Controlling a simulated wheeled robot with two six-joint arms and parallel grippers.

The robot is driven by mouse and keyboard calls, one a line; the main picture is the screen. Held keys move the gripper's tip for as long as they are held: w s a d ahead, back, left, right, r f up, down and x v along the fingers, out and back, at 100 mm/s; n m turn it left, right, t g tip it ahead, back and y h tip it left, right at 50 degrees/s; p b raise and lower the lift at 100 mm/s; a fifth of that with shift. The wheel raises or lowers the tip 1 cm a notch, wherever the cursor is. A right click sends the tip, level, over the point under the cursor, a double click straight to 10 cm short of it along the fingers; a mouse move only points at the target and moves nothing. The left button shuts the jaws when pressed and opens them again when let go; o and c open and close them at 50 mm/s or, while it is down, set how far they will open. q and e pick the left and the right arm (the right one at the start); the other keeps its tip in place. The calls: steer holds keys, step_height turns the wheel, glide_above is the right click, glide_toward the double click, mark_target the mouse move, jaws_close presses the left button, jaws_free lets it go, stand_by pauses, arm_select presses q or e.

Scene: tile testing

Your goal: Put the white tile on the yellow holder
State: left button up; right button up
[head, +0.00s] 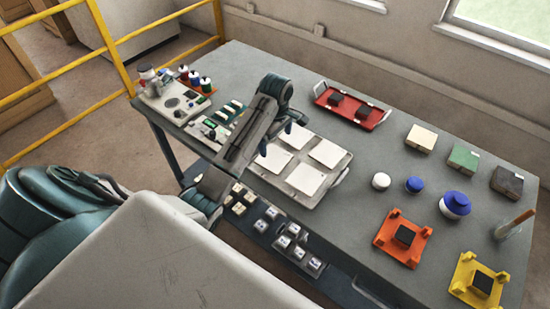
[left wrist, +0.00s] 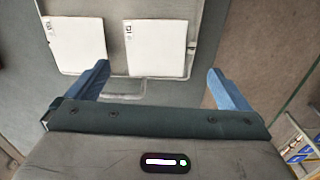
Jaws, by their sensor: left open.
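Several white tiles (head: 328,153) lie flat on a pale tray (head: 341,174) near the middle of the table. Two of these tiles (left wrist: 158,47) also show in the left wrist view. The yellow holder (head: 462,272) stands at the table's near right corner, with a dark block (head: 482,283) on it. My left gripper (head: 280,133) is over the tray's far left part, partly hiding it. In the left wrist view its blue fingers (left wrist: 158,70) are wide apart, with nothing held between them. My right gripper is not in view.
An orange holder (head: 384,243) with a dark block stands left of the yellow one. A red tray (head: 338,103) lies at the back. Cream, green and dark blocks, round jars and a glass with a stick stand to the right. Devices and bottles crowd the left end.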

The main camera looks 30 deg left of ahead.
mark_target(276, 159)
arm_select(q)
steer(key=b, duration=0.1)
steer(key=f, duration=0.1)
steer(key=w+f+n+b, duration=0.1)
steer(key=shift+a+f+b, duration=0.1)
steer(key=shift+a+b, duration=0.15)
steer(key=shift+b, duration=0.05)
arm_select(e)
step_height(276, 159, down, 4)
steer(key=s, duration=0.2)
arm_select(q)
steer(key=shift+w+f+p, duration=0.1)
steer(key=shift+f+p, duration=0.5)
steer(key=shift+f, duration=0.35)
steer(key=f+p, duration=0.1)
steer(key=f, duration=0.1)
steer(key=f+p, duration=0.2)
steer(key=shift+s+a+f, duration=0.15)
steer(key=shift+s+f, duration=0.05)
steer(key=shift+f, duration=0.55)
steer(key=shift+w, duration=0.1)
steer(key=c, duration=0.9)
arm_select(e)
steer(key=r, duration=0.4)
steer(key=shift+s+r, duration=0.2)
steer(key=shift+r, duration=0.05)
arm_select(q)
steer(key=shift+r, duration=0.2)
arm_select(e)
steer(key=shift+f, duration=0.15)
